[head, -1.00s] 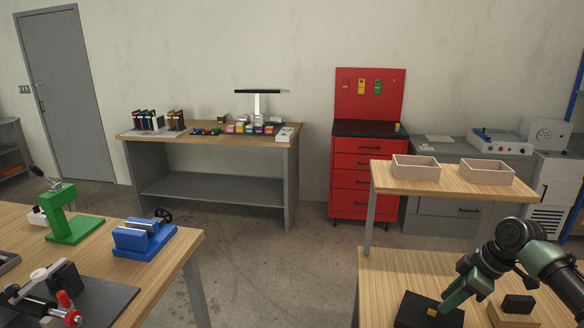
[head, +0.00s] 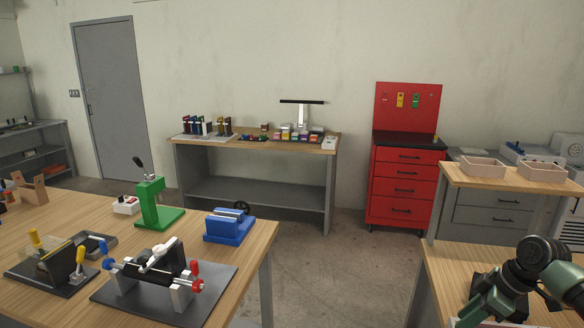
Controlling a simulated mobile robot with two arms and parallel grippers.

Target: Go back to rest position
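My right arm comes in at the lower right of the head view, dark with green links. Its green end, the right gripper (head: 474,314), points down and left over the right wooden table (head: 446,262) and runs to the bottom edge of the picture. I cannot make out its fingers or anything held in them. A black box (head: 483,283) lies on that table, partly hidden behind the arm. My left gripper is not in view.
On the left wooden table (head: 232,287) stand a green press (head: 152,203), a blue fixture (head: 229,228) and a black clamp fixture (head: 155,277). A raised shelf (head: 513,178) with two beige trays is behind the right table. Open floor lies between the tables.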

